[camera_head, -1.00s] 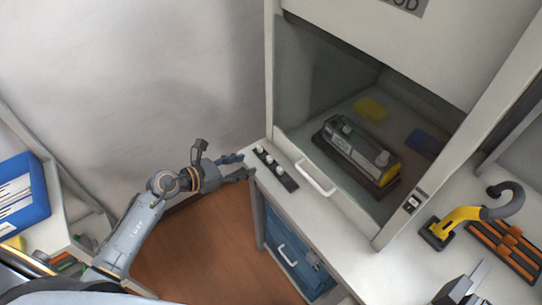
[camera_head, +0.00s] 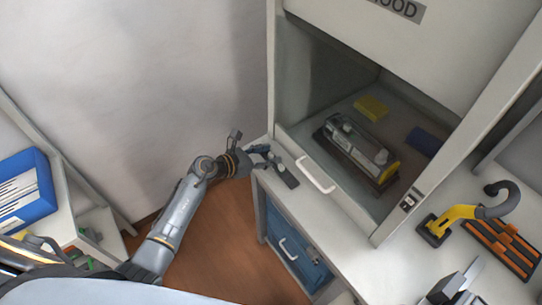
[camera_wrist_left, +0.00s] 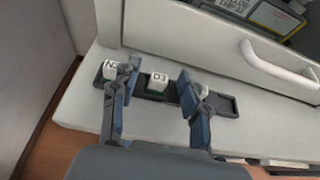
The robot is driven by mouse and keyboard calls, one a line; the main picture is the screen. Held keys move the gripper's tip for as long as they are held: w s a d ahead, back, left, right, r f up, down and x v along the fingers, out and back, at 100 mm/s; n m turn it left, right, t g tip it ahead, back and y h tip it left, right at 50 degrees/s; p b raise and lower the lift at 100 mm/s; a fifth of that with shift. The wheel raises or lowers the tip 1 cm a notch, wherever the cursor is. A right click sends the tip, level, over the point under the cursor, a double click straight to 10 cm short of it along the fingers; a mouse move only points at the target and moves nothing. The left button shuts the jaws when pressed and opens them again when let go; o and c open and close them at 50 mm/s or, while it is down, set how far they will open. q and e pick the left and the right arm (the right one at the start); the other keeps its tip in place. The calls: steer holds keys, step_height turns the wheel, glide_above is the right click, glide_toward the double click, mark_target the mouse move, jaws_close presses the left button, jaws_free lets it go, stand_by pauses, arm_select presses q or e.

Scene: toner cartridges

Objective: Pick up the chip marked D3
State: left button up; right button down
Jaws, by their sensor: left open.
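The chip marked D3 (camera_wrist_left: 157,81) is a small white-topped block in a dark strip holder (camera_wrist_left: 222,104). In the left wrist view it sits between the two fingers of my open left gripper (camera_wrist_left: 152,92). A chip marked with an N (camera_wrist_left: 109,69) stands left of it, partly behind the left finger. Another white chip (camera_wrist_left: 204,91) is mostly hidden by the right finger. I cannot tell whether the fingers touch the D3 chip.
The fume hood's white handle (camera_head: 315,174) is just right of the holder. A toner cartridge (camera_head: 358,146) lies inside the hood, with a yellow block (camera_head: 371,107) and a blue block (camera_head: 425,142). A yellow-and-grey tool (camera_head: 455,220) stands on the right bench. A blue drawer unit (camera_head: 293,246) is below.

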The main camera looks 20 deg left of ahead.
arm_select(q)
steer(key=c, duration=0.9)
steer(key=shift+o, duration=0.2)
steer(key=shift+r, duration=0.1)
